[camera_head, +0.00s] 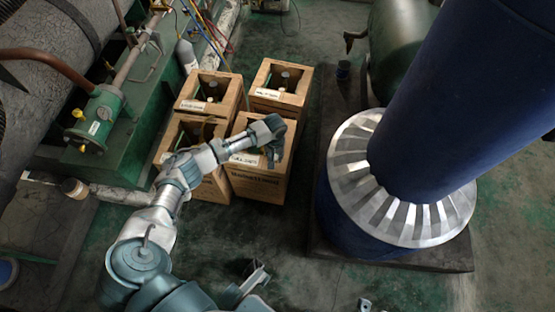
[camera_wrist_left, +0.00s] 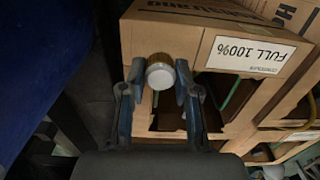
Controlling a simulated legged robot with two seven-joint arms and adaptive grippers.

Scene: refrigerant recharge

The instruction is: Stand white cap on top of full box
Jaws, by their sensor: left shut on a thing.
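The full box is an open cardboard box (camera_head: 262,185), front right in a group of boxes. In the left wrist view its label (camera_wrist_left: 245,54) reads "FULL 100%". My left gripper (camera_head: 275,150) is over the right part of this box's top in the head view. In the left wrist view my left gripper (camera_wrist_left: 160,92) is shut on the white cap (camera_wrist_left: 160,76), a short round piece with a white face and a brownish-gold side. The cap is in front of the box's edge; I cannot tell whether it touches. My right gripper does not show clearly.
Other open boxes stand close by: back right (camera_head: 278,88), back left (camera_head: 207,93) and front left (camera_head: 180,130). A big blue column with a silver ribbed collar (camera_head: 350,165) stands to the right. Green machinery (camera_head: 100,120) is at the left.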

